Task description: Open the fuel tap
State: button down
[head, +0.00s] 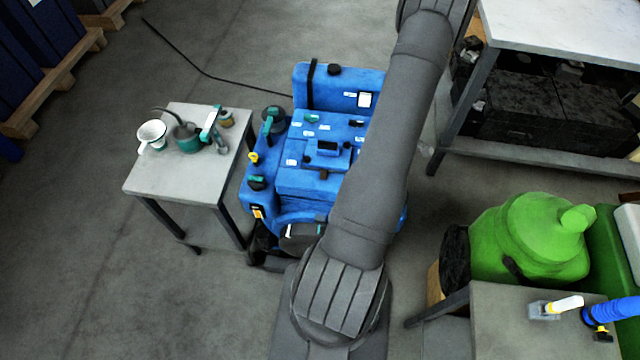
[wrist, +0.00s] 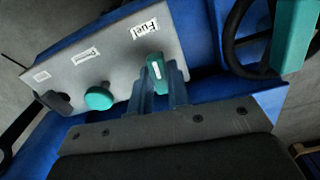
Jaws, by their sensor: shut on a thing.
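In the wrist view the fuel tap (wrist: 154,66) is a small teal handle with a white stripe, just below a white "Fuel" label (wrist: 145,29) on a grey panel (wrist: 70,76). The handle stands roughly upright in the picture. My gripper (wrist: 160,74) is shut on it, with one finger on each side. The tap's base is hidden by the fingers. My gripper cannot be made out there.
A teal round knob (wrist: 99,96) and a dark knob (wrist: 54,102) sit left of the tap. A black wheel (wrist: 238,48) is close on the right. In the head view a small table (head: 150,182) with several items stands left of the engine, and a workbench (head: 560,30) is behind right.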

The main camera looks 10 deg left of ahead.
jog(key=m, duration=0.3)
jog(key=shift+m, duration=0.3)
jog(key=shift+m, duration=0.3)
jog(key=m, duration=0.4)
